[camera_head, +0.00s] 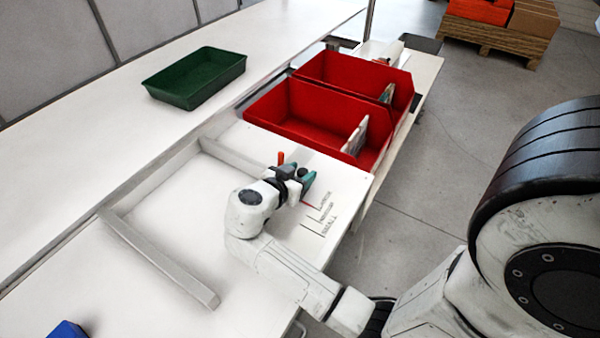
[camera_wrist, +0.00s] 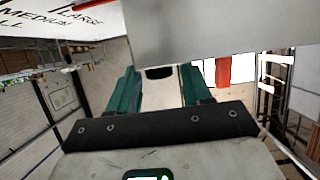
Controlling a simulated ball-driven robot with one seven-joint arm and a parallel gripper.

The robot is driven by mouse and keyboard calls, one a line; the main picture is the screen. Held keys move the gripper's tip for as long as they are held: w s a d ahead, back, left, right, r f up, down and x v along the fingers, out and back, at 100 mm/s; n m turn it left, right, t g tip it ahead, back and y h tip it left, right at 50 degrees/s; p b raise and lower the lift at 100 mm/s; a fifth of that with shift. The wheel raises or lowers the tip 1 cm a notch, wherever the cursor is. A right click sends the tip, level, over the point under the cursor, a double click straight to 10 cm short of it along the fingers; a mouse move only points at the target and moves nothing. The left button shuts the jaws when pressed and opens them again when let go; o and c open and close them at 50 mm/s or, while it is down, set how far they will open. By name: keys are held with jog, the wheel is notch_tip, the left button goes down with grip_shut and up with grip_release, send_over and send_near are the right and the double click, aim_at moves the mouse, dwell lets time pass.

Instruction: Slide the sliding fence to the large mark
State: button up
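The sliding fence seems to be the grey bar (camera_head: 232,154) at the far side of the white board, its near end partly hidden by my gripper. A large grey face (camera_wrist: 225,30), likely part of this fence, fills the top of the wrist view. My gripper (camera_head: 305,178) has teal fingers, set apart, at that end. In the wrist view a dark knob-like piece (camera_wrist: 158,72) shows between the fingers (camera_wrist: 160,80), with gaps on both sides. The large mark (camera_head: 323,198) is beside the fingers, with a red line; its label also shows in the wrist view (camera_wrist: 88,20).
A second grey bar (camera_head: 160,258) lies nearer on the board. Medium and small marks (camera_head: 322,225) are by the board's right edge. An orange-red upright piece (camera_head: 281,158) stands behind my gripper. Red bins (camera_head: 300,108) stand beyond; a green tray (camera_head: 195,77) is at the back left.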

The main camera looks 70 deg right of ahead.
jog(key=shift+o, duration=0.3)
jog(key=b+v, duration=0.1)
jog(key=v, duration=0.9)
jog(key=shift+a, duration=0.4)
jog(key=shift+r, duration=0.1)
